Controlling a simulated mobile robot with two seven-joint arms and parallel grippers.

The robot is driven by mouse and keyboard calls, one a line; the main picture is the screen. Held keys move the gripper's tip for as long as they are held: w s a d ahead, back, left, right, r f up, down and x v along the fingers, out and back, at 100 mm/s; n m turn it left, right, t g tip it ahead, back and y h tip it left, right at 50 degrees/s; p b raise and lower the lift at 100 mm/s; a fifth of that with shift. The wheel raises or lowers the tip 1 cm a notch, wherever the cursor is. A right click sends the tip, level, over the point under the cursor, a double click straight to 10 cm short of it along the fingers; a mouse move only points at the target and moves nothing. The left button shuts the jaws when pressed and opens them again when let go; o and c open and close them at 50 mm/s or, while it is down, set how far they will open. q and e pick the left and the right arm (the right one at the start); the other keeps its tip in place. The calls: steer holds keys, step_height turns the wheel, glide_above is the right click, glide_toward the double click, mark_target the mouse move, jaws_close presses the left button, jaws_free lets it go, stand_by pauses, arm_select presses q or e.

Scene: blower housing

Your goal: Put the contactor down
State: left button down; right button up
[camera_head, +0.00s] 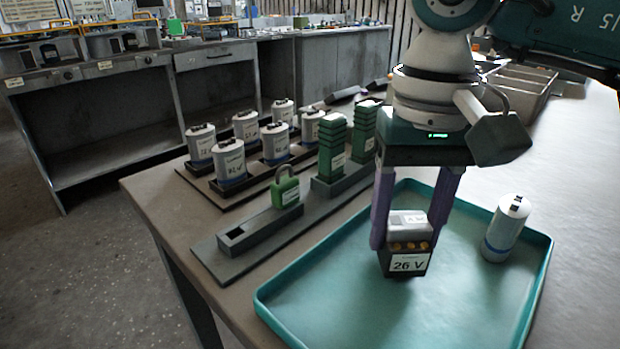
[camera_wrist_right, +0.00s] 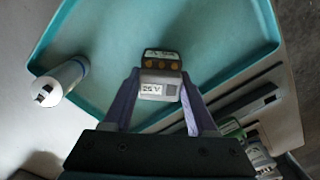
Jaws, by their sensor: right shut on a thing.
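The contactor (camera_head: 407,245) is a dark block with a light grey top, copper-coloured terminals and a white label reading "26 V". My right gripper (camera_head: 405,232) is shut on it, with one purple finger on each side. The contactor is upright over the teal tray (camera_head: 330,300); whether its base touches the tray floor I cannot tell. In the right wrist view the contactor (camera_wrist_right: 161,75) sits between the fingertips of my right gripper (camera_wrist_right: 160,90), over the tray (camera_wrist_right: 215,30). My left gripper is not in view.
A white and blue cylinder (camera_head: 506,229) stands in the tray, right of the contactor. Left of the tray are a rack (camera_head: 235,262) with a green padlock (camera_head: 285,187) and green stacked modules (camera_head: 332,145), and several grey cylinders (camera_head: 229,160). The tray's front part is clear.

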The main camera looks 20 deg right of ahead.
mark_target(408, 220)
steer(key=shift+f, duration=0.3)
steer(key=o, duration=1.3)
steer(key=shift+c, duration=0.2)
step_height(408, 220, up, 12)
steer(key=shift+r, duration=0.15)
